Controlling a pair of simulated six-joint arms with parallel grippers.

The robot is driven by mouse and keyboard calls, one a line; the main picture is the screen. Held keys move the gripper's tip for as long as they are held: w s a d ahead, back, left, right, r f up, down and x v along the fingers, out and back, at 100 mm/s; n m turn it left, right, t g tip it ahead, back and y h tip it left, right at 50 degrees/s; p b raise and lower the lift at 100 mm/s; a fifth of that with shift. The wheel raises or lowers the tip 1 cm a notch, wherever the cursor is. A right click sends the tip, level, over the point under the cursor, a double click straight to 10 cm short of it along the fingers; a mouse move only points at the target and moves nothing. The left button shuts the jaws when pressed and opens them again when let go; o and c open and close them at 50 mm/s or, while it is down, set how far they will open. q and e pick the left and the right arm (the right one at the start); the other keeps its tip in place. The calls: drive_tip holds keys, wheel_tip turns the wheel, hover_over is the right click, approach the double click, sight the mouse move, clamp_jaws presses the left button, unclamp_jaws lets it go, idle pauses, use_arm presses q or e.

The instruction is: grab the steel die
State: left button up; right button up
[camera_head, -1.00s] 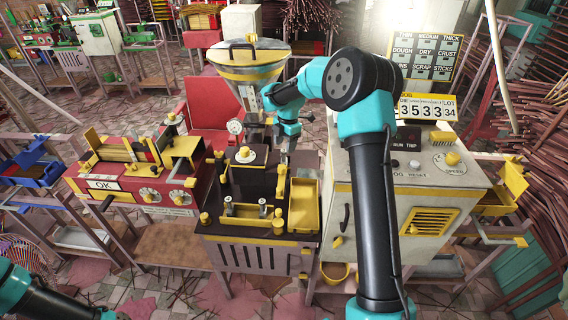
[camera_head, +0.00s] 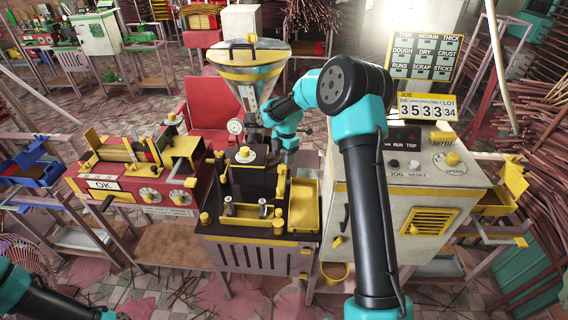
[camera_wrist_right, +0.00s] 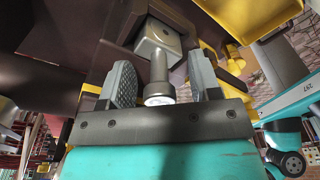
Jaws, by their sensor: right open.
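In the right wrist view, a grey steel piece that looks like the steel die (camera_wrist_right: 158,90) has a round stem and a square block behind it. Its stem lies between the two fingers of my right gripper (camera_wrist_right: 161,66), which are apart on either side of it. In the head view my right gripper (camera_head: 283,157) is small and partly hidden by its own arm, over the back of the dark press bench (camera_head: 240,185). The die cannot be made out there. Of my left arm (camera_head: 35,295) only a part shows at the lower left; its gripper is out of view.
A yellow rack (camera_head: 246,222) with small steel pieces stands at the bench front, beside a yellow tray (camera_head: 304,205). A red gauge machine (camera_head: 140,170) is left, a cream control cabinet (camera_head: 405,200) right. A hopper (camera_head: 250,62) rises behind.

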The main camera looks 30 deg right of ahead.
idle(0.3)
drive_tip(key=shift+r, duration=0.1)
clamp_jaws()
